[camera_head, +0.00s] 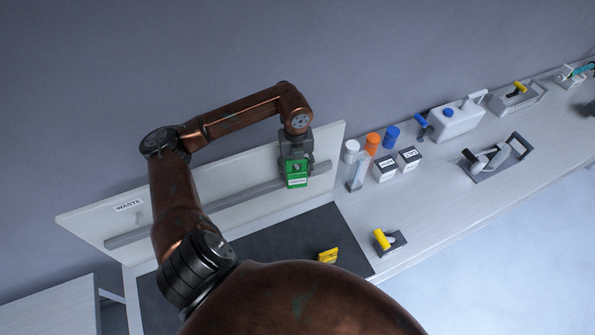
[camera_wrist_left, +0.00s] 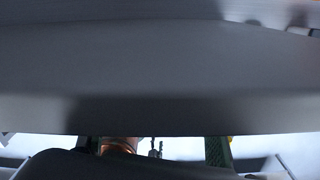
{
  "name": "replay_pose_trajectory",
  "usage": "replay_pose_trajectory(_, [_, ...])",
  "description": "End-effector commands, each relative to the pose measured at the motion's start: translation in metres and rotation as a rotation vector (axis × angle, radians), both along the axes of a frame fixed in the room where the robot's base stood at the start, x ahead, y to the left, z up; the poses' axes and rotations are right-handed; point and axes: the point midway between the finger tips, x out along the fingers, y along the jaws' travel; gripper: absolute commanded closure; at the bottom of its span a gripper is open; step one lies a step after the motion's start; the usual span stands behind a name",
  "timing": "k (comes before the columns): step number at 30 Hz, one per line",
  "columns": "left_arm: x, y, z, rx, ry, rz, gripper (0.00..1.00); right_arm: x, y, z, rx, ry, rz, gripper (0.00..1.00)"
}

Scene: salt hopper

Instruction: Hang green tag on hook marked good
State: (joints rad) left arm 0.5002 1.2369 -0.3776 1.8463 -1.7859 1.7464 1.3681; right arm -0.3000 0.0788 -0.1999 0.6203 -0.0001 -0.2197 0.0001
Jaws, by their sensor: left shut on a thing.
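In the head view the green tag (camera_head: 297,174) is at the right part of the white board, in front of the grey rail. My left gripper (camera_head: 296,158) is shut on it from above, and the tag hangs upright with a white label facing out. Whether the tag touches a hook is hidden by the gripper and tag. A WASTE label (camera_head: 128,205) is on the board's left end, with a small peg (camera_head: 138,218) below it. No label reading good shows. The left wrist view is mostly filled by a dark grey surface close to the camera. My right gripper is not in view.
A yellow tag-like piece (camera_head: 328,256) lies on the dark mat (camera_head: 290,228). A small holder with a yellow-handled tool (camera_head: 384,241) stands to its right. Small boxes (camera_head: 385,168), capped containers (camera_head: 372,143) and a white jug (camera_head: 456,120) stand right of the board (camera_head: 240,184).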

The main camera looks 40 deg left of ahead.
Motion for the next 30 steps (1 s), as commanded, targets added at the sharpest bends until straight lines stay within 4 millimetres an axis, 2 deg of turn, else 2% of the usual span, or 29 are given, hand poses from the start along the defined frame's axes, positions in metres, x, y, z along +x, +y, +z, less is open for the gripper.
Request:
replay_pose_trajectory(1, [0.0019,0.0079,-0.0013,0.021,-0.003,0.008,1.0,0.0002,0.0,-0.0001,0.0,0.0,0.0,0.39])
replay_pose_trajectory(12, [0.0015,0.0085,-0.0016,0.021,-0.001,0.009,1.0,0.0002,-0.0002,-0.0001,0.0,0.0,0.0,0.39])
replay_pose_trajectory(13, [0.0015,0.0085,-0.0016,0.021,-0.001,0.009,0.49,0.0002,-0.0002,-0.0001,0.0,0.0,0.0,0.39])
replay_pose_trajectory(21, [0.0016,0.0075,-0.0018,0.019,-0.002,0.009,0.3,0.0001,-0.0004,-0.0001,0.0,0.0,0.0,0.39])
replay_pose_trajectory(30, [0.0016,0.0068,-0.0007,0.017,-0.002,0.009,0.3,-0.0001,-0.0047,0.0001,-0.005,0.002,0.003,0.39])
